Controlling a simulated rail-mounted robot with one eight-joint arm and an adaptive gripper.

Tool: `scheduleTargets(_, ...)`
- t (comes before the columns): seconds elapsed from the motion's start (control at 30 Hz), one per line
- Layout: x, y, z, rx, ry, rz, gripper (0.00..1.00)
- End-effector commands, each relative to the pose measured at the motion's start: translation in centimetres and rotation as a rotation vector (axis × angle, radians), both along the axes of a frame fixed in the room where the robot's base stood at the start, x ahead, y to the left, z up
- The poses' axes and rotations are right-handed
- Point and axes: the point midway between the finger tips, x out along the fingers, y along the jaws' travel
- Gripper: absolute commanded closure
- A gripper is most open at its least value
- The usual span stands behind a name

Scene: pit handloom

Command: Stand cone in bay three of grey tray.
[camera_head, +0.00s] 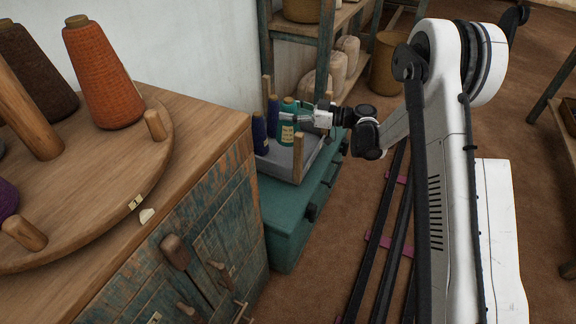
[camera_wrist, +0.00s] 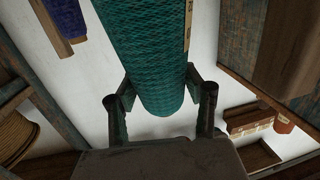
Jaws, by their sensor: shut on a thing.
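A teal cone of yarn (camera_head: 288,128) with a pale label is upright at the grey tray (camera_head: 297,172), which sits on a teal chest. My gripper (camera_head: 305,119) reaches in from the right and is shut on this cone. In the wrist view the teal cone (camera_wrist: 148,45) fills the space between the two fingers of my gripper (camera_wrist: 160,100). I cannot tell whether its base touches the tray floor. Two dark blue cones, one in front (camera_head: 260,134) and one behind (camera_head: 273,112), stand to the left of the teal cone. Bay numbers are not visible.
Wooden posts (camera_head: 298,158) rise at the tray's edges. A round wooden turntable (camera_head: 110,175) with orange (camera_head: 103,75) and brown cones (camera_head: 38,70) stands on the cabinet at left. Shelving with baskets is behind. Dark floor rails (camera_head: 378,235) run beside the teal chest (camera_head: 285,225).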

Motion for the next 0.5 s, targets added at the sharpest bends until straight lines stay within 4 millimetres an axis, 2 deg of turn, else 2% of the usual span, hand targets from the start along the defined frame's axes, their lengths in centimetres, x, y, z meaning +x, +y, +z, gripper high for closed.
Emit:
scheduleTargets(0.17,-0.2,0.5,-1.7,0.000,0.000,0.017,1.00)
scheduleTargets(0.4,-0.2,0.5,-5.8,0.000,0.000,0.016,1.00)
scheduleTargets(0.5,-0.2,0.5,-6.7,0.000,0.000,0.015,1.00)
